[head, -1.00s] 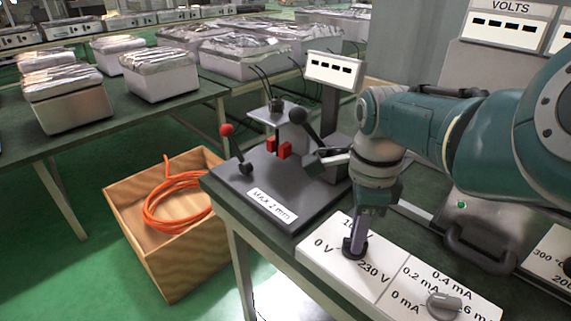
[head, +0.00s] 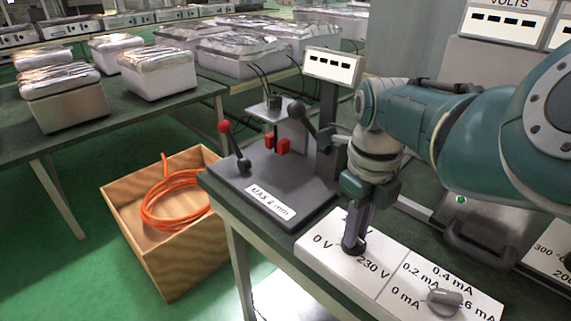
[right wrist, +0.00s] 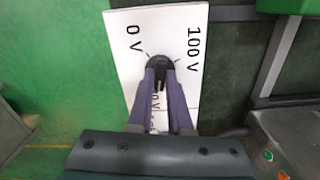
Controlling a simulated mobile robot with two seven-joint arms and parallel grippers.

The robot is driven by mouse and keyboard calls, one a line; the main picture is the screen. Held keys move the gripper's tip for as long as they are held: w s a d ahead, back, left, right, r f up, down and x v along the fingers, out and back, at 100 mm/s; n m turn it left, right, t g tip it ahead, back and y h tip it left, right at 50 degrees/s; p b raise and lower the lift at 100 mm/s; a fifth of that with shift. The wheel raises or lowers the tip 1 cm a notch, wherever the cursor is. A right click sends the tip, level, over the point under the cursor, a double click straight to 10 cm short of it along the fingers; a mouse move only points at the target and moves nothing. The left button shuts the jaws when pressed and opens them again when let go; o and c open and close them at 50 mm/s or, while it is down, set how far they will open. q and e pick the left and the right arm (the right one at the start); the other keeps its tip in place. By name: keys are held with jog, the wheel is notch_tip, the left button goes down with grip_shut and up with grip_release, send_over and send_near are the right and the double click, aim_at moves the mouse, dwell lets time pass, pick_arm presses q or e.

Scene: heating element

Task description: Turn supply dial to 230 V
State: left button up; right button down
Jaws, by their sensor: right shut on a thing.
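The supply dial (head: 351,251) is a small black knob on a white panel (head: 318,262) on the bench. The panel is marked 0 V on the left and 230 V at the front right; a third label behind is mostly covered by my gripper. My right gripper (head: 355,241) points down and is shut on the dial. In the right wrist view its two fingers (right wrist: 160,76) sit on either side of the dial (right wrist: 159,61). There 0 V and 100 V are readable, while the 230 V label is partly hidden between the fingers. I cannot tell exactly where the dial points. My left gripper is not in view.
A mA dial (head: 444,301) sits just right of the supply dial. A dark stand with a red-knobbed lever (head: 225,127) is behind. A wooden crate (head: 180,258) with orange cable (head: 170,200) is on the floor at left. A metal case (head: 485,235) stands at right.

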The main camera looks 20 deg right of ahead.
jog(key=shift+m, duration=0.5)
jog(key=c, duration=0.8)
grip_release()
jog(key=shift+c, duration=0.2)
jog(key=shift+r, duration=0.1)
jog(key=shift+r+p, duration=0.3)
jog(key=shift+r, duration=0.1)
notch_tip(320, 180, up, 9)
jog(key=p, duration=0.3)
